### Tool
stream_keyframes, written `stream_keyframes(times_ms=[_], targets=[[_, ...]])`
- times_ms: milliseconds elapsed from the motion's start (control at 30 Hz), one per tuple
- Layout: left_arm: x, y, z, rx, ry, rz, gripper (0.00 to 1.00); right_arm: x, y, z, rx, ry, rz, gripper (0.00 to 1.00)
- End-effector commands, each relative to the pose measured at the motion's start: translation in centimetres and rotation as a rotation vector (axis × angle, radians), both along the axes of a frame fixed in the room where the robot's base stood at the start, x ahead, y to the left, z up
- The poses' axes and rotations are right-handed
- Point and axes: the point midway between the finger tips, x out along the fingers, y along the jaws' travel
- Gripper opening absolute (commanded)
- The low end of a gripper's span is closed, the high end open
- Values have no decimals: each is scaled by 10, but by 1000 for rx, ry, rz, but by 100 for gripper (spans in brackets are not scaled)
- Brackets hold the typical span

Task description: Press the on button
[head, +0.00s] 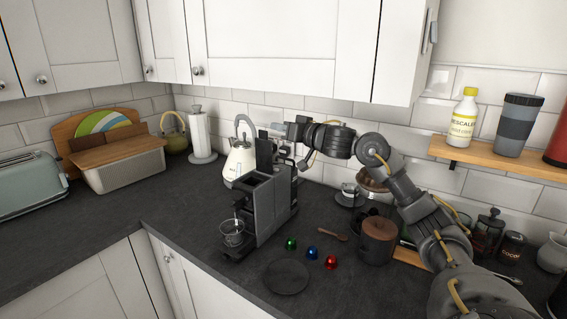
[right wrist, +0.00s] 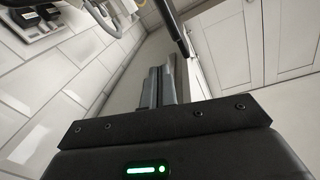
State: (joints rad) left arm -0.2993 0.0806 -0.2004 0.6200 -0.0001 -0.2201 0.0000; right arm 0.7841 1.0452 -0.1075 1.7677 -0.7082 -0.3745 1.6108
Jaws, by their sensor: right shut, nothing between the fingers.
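A dark grey coffee machine (head: 264,212) stands on the worktop in the middle of the head view, with a clear glass cup (head: 232,233) under its spout. I cannot make out an on button in either view. My right gripper (head: 275,127) is above and behind the machine, close to the tiled wall, pointing left. Its fingers (right wrist: 161,84) show in the right wrist view, shut together and empty. I cannot tell from these views how far they are from the machine. My left gripper is not in view.
A white kettle (head: 239,160) stands behind the machine, near the gripper. Wall sockets (right wrist: 33,18) show behind. Green, blue and red capsules (head: 331,262), a dark plate (head: 286,277) and a brown pot (head: 377,240) lie right of the machine.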

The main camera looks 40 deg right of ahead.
Motion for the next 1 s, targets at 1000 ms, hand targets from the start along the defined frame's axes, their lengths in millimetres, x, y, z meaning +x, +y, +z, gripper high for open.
stream_keyframes(times_ms=[1000], targets=[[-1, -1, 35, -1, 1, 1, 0, -63, -56, -48, -324, 170, 174, 0]])
